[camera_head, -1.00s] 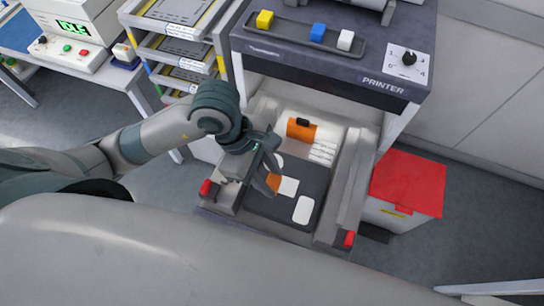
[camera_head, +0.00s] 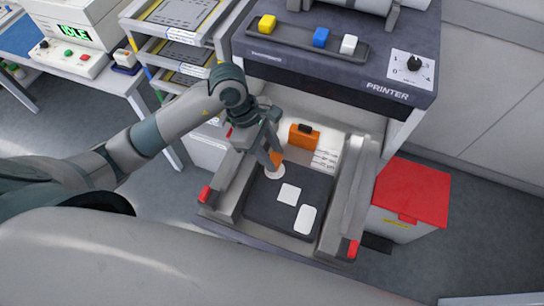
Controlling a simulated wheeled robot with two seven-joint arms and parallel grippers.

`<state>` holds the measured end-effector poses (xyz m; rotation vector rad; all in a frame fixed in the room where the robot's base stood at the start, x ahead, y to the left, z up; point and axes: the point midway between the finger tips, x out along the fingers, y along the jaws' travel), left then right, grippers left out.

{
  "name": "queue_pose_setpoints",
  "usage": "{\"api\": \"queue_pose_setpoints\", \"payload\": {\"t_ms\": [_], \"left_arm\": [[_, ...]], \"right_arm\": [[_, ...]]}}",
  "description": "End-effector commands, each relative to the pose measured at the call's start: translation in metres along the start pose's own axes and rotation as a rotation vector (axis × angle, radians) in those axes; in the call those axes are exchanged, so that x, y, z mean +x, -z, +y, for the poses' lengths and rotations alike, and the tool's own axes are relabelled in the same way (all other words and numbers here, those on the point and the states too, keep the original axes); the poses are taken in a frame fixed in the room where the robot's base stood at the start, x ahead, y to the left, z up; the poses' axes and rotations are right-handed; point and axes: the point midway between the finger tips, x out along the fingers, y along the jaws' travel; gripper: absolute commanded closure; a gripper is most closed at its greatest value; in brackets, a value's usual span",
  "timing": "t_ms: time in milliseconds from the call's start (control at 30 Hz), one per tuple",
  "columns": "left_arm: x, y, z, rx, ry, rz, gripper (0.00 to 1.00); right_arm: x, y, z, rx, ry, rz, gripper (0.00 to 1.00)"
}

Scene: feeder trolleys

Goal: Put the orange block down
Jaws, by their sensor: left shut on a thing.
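My left gripper (camera_head: 270,157) reaches in from the left over the dark mat (camera_head: 262,209) in the open printer drawer. It is shut on the small orange block (camera_head: 278,157), which is partly hidden by the fingers. The block is at the far edge of the white round mark (camera_head: 274,172); I cannot tell whether it touches the surface or hangs above it. A white square mark (camera_head: 289,194) and a white rounded rectangle mark (camera_head: 305,219) lie bare on the mat, nearer to me. My right gripper is not in view.
An orange piece with a black knob (camera_head: 304,137) sits at the drawer's back, beside a white label. Rails with red ends flank the mat. The printer (camera_head: 385,82) stands behind, a red-lidded bin (camera_head: 412,190) at right, a tray rack (camera_head: 170,48) at left.

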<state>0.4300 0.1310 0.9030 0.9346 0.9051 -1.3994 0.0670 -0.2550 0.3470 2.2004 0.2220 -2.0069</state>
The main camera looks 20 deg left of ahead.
Motion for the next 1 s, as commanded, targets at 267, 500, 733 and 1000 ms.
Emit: {"api": "queue_pose_setpoints", "payload": {"t_ms": [267, 500, 733, 1000], "left_arm": [[0.003, 0.003, 0.005, 0.001, 0.000, -0.001, 0.89], [0.006, 0.004, 0.004, -0.002, 0.002, -0.002, 0.89], [0.029, 0.013, 0.004, -0.005, 0.005, -0.002, 0.89], [0.040, 0.019, 0.005, 0.000, 0.000, 0.000, 0.89]], "right_arm": [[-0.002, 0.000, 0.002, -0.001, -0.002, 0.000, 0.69], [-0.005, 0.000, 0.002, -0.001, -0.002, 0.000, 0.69], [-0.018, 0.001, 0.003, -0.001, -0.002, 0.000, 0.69], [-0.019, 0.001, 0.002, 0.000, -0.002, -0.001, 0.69]]}}
